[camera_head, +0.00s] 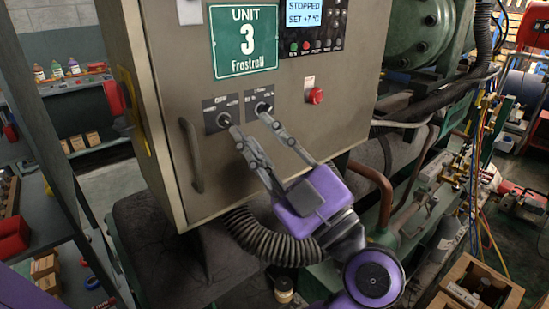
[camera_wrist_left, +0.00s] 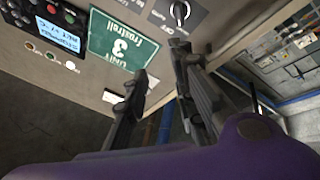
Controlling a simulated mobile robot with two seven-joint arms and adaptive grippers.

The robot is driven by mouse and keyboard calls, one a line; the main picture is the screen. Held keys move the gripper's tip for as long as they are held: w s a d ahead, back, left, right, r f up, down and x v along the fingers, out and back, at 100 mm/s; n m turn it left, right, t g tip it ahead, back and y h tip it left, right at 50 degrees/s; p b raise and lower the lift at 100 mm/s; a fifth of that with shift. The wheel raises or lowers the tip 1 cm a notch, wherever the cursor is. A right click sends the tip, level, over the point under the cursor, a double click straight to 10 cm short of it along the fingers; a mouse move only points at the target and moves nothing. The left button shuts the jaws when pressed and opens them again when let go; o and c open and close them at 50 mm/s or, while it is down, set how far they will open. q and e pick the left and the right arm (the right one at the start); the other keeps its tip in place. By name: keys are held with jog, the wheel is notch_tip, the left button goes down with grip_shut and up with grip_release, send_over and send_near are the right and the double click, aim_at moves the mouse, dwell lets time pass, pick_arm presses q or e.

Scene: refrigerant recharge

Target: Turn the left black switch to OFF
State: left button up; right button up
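The left black switch (camera_head: 223,119) sits on a dark label plate on the beige cabinet door, in the head view. Its small lettering is too blurred to read surely. A second black switch (camera_head: 262,107) sits on its own plate to the right. My left gripper (camera_head: 252,124) is open and empty. Its left fingertip shows just below and right of the left switch, its right fingertip just below the right one; I cannot tell whether either touches. The left wrist view shows both fingers (camera_wrist_left: 160,75) apart and one switch (camera_wrist_left: 180,12) beyond them; which switch is unclear. My right gripper is not in view.
The green UNIT 3 sign (camera_head: 243,38) and the display (camera_head: 304,14) are above the switches. A red button (camera_head: 315,95) sits to their right and a vertical door handle (camera_head: 191,155) to their lower left. A ribbed hose (camera_head: 270,243) runs below the cabinet.

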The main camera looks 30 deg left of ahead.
aim_at(230, 124)
pick_arm(q)
jog(key=w+a+h+b, duration=0.1)
jog(key=a, duration=0.1)
jog(key=w+a+f+g+h+b, duration=0.1)
jog(key=a+h, duration=0.1)
jog(key=a, duration=0.1)
jog(key=w+a+f+h+b, duration=0.1)
jog(key=w+a, duration=0.1)
jog(key=a, duration=0.1)
jog(key=shift+a+g+h, duration=0.1)
jog(key=shift+g+h, duration=0.3)
jog(key=shift+r, duration=0.15)
grip_shut()
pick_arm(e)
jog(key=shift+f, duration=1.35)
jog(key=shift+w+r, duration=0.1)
pick_arm(q)
jog(key=shift+m+p, duration=1)
jog(key=shift+p, duration=0.8)
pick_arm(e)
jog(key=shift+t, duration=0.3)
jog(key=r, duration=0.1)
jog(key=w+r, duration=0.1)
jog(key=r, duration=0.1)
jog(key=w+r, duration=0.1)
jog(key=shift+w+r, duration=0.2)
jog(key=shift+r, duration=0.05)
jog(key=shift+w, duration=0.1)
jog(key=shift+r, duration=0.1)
